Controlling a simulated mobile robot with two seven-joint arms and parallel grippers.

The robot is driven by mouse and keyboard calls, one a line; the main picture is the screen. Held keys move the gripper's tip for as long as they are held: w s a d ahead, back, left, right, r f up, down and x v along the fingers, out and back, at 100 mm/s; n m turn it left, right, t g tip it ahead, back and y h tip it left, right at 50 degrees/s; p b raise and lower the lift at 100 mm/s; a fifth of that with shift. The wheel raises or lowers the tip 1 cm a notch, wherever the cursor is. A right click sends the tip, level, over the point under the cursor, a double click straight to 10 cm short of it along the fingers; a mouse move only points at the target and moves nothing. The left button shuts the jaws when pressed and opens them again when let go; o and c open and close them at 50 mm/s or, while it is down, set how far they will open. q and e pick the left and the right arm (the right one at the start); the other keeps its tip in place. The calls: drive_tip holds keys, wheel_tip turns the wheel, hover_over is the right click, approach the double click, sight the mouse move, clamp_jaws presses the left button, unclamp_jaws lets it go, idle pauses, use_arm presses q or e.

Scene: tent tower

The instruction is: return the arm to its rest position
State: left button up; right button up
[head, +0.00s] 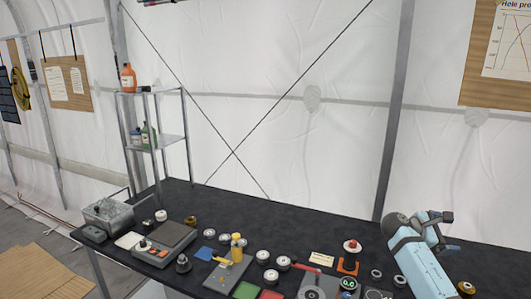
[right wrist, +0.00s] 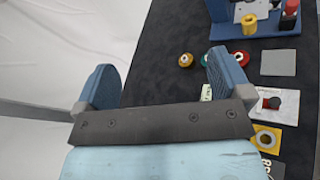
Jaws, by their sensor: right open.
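My right arm is light blue and stands at the right of the head view, over the right part of the black table (head: 235,203). Its gripper (head: 450,231) is open, with nothing between the fingers. In the right wrist view the two blue-grey fingers (right wrist: 163,75) are spread wide apart. The gripper is apart from the objects on the table. My left gripper is not in view.
Small parts, coloured squares and devices crowd the table front. A scale (head: 167,244) and a metal box (head: 108,213) stand at left. A wire shelf (head: 158,139) with bottles stands behind. A blue-based device (right wrist: 262,30) lies beyond my right gripper. The table's back strip is clear.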

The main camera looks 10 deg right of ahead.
drive_tip(key=w+a+f+t+y, duration=0.2)
drive_tip(key=w+t+y, duration=0.1)
drive_tip(key=w+t, duration=0.45)
drive_tip(key=w+a+r+m+t+y, duration=0.3)
drive_tip(key=w+a+m+t+y, duration=0.2)
drive_tip(key=a+t, duration=0.1)
drive_tip(key=w+a+r+m+t+y, duration=0.3)
drive_tip(key=w+a+m+t+y, duration=0.1)
drive_tip(key=w+a+t+y, duration=0.15)
drive_tip(key=s+a+f+g+y, duration=0.1)
drive_tip(key=s+a+f+g, duration=0.1)
drive_tip(key=s+a+f, duration=0.7)
drive_tip(key=s+a+f+g+y, duration=0.2)
drive_tip(key=s+a+f, duration=0.3)
drive_tip(key=s+f, duration=0.8)
drive_tip(key=s+a+f+g, duration=0.1)
drive_tip(key=s+a+f, duration=0.2)
drive_tip(key=s, duration=0.6)
drive_tip(key=s+a+f+g+y, duration=0.1)
drive_tip(key=s+a+f, duration=0.3)
drive_tip(key=s, duration=0.5)
drive_tip(key=s+a+f+g, duration=0.1)
drive_tip(key=s+a+f, duration=0.3)
drive_tip(key=s, duration=0.6)
drive_tip(key=shift+f+m+y, duration=0.2)
drive_tip(key=shift+m+y, duration=0.15)
drive_tip(key=shift+m, duration=0.05)
